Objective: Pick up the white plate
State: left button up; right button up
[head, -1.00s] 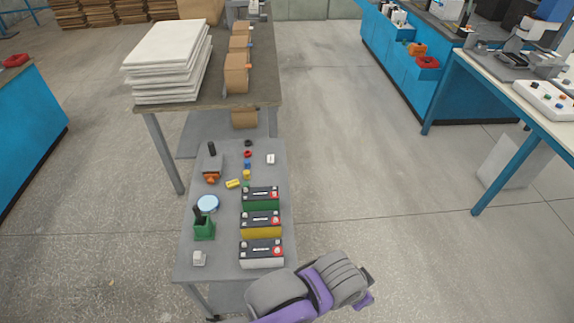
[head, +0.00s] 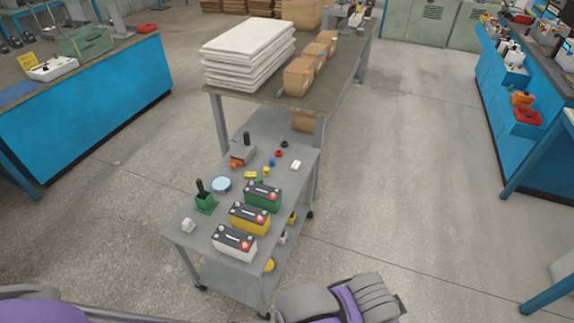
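A stack of several flat white plates or slabs (head: 248,50) lies on the far, higher table. A small round white disc with a blue rim (head: 221,184) lies on the grey cart (head: 180,238); I cannot tell whether it is a plate or a lid. Grey and purple parts of my arms show at the bottom edge. Neither gripper's fingers are in view, and nothing of mine touches the stack or the disc.
The cart holds green, yellow and white batteries (head: 234,243), a green holder (head: 205,203) and small coloured parts. Cardboard boxes (head: 298,77) stand beside the stack. Blue benches (head: 95,95) stand at left and right. The floor (head: 420,190) right of the cart is clear.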

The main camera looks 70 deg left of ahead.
aim_at(295, 165)
jog(key=i+j+u, duration=0.15)
jog(key=i+u, duration=0.15)
jog(key=u, duration=0.15)
jog(key=i+u, duration=0.65)
jog(key=u, duration=0.3)
jog(key=i+j+u, duration=0.1)
jog(key=i+u, duration=0.6)
jog(key=u, duration=0.15)
jog(key=i+u, duration=0.45)
jog(key=i+l+u, duration=0.1)
jog(key=i+u, duration=0.15)
jog(key=i, duration=0.1)
